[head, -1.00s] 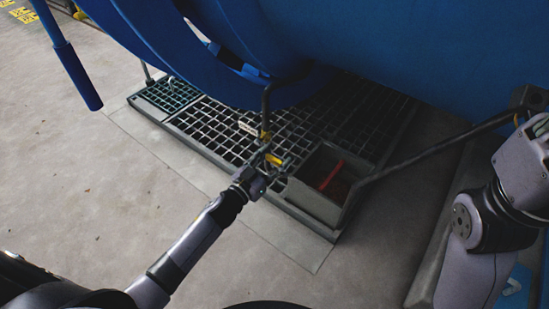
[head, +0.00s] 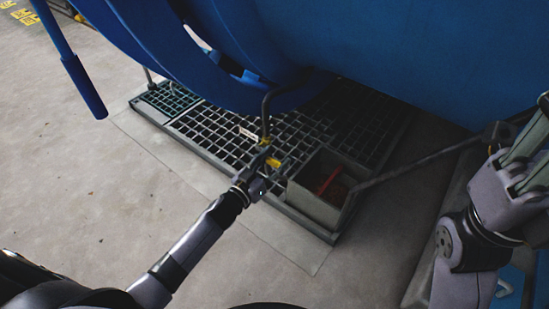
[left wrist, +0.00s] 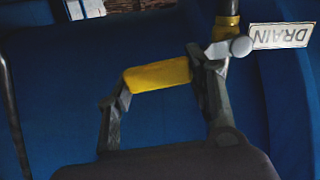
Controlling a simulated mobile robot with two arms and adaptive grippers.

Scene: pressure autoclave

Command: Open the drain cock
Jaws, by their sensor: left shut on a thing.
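The drain cock sits at the lower end of a dark pipe under the blue vessel. Its yellow handle (head: 273,162) shows in the head view and also in the left wrist view (left wrist: 157,75), sticking out sideways from the metal valve body (left wrist: 229,47). My left gripper (head: 262,168) is at the cock, with its fingers (left wrist: 160,92) on either side of the yellow handle, shut on it. A white plate marked DRAIN (left wrist: 281,36) hangs beside the valve.
A dark grating (head: 205,132) lies on the floor below the cock. A grey open box (head: 316,207) with something red inside stands to the right of my left gripper. The blue vessel (head: 390,60) hangs over the work. Bare floor is at the left.

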